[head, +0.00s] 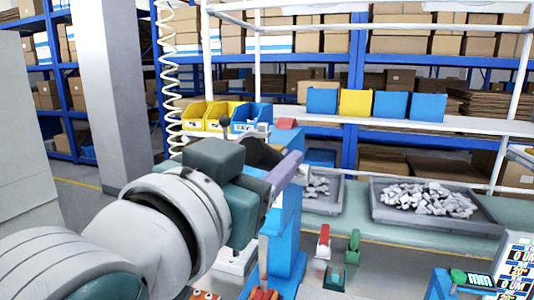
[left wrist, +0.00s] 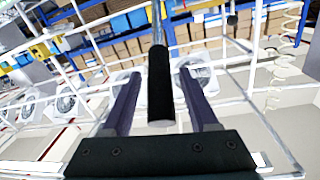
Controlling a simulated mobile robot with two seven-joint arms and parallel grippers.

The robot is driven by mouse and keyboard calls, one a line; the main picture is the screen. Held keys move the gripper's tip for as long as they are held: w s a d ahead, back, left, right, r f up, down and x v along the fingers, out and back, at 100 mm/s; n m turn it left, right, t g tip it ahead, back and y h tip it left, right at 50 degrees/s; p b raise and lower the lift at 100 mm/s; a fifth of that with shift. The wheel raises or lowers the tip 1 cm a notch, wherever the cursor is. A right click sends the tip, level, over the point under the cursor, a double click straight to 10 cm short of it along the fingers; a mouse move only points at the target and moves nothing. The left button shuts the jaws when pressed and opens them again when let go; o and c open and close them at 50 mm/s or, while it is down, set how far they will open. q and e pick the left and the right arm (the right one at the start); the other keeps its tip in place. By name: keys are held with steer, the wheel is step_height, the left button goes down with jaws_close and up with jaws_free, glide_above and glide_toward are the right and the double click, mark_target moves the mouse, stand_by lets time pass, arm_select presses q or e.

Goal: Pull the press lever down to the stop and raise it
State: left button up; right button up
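The blue press (head: 286,228) stands at the centre of the head view, behind my left gripper (head: 297,160). In the left wrist view the press lever shows as a black cylindrical grip (left wrist: 160,90) on a metal rod. It lies between the two purple fingers of my left gripper (left wrist: 160,72), with a visible gap on each side. The gripper is open around the grip and does not clamp it. In the head view my arm and gripper hide most of the lever. My right gripper is not in view.
Grey trays (head: 438,222) of small metal parts sit on the green bench (head: 362,231) to the right. Red (head: 324,240) and green (head: 353,242) handled clamps stand in front of it. Yellow and blue bins (head: 245,117) and a white frame are behind.

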arm_select(q)
jaws_close()
stand_by(1.2)
